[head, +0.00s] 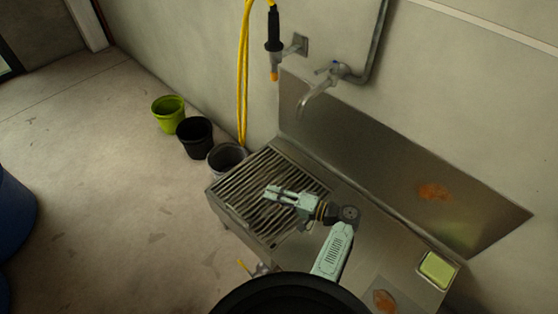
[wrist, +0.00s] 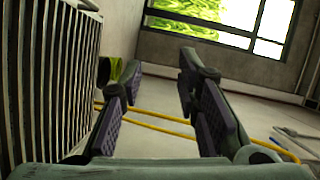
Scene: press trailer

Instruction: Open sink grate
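The sink grate (head: 250,184) is a panel of parallel metal bars lying flat over the left part of the steel sink unit. In the wrist view the grate's bars (wrist: 52,75) run along the left side. My gripper (head: 272,190) is above the grate in the head view, pointing left. In the wrist view my gripper (wrist: 160,75) has its two fingers spread apart, with nothing between them. The grate is beside the left finger there; I cannot tell whether they touch. My arm hides part of the grate's right side.
A faucet (head: 318,93) and a yellow hose (head: 243,75) are on the wall behind the sink. Green (head: 168,113), black (head: 195,136) and grey (head: 227,158) buckets stand left of it. A yellow-green sponge (head: 438,269) lies at the right. The floor at left is mostly clear.

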